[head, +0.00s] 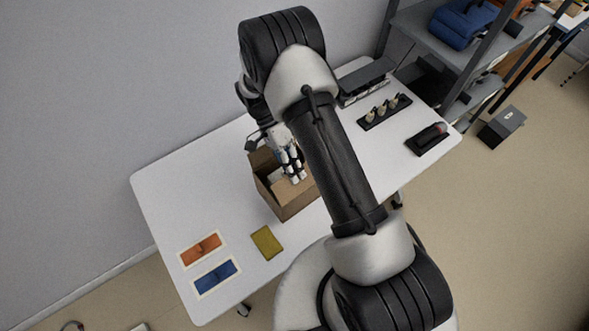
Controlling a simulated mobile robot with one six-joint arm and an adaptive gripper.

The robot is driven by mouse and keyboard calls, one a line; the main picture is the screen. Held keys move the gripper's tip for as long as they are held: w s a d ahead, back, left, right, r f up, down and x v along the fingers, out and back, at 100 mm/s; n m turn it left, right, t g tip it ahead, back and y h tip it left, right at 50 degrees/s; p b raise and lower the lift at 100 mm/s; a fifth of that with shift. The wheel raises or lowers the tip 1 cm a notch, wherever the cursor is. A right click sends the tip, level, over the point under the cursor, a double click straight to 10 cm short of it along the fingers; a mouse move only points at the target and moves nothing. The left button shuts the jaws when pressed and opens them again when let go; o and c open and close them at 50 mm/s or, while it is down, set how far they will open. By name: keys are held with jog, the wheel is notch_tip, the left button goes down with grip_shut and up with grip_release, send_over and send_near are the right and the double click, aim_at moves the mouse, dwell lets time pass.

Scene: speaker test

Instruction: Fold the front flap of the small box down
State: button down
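The small brown cardboard box (292,207) stands on the white table, left of my arm in the head view. Its top looks open at least in part, with brown panels around the opening and something pale inside at the left. My gripper (294,175) points down at the box opening, with its fingertips over or just inside it. The fingers are small here, and I cannot tell whether they are open, shut or touching a flap. My arm hides the right side of the box, and I cannot make out the front flap clearly.
The white table (175,205) holds an orange panel (201,250), a blue panel (216,277) and a yellow-green block (266,242) at the front left. A black holder with pale pieces (384,111) and a black tray (428,139) lie right. A grey shelf (455,52) stands beyond.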

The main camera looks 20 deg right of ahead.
jog(key=c, duration=1.8)
grip_release()
jog(key=shift+c, duration=0.2)
jog(key=v, duration=1.2)
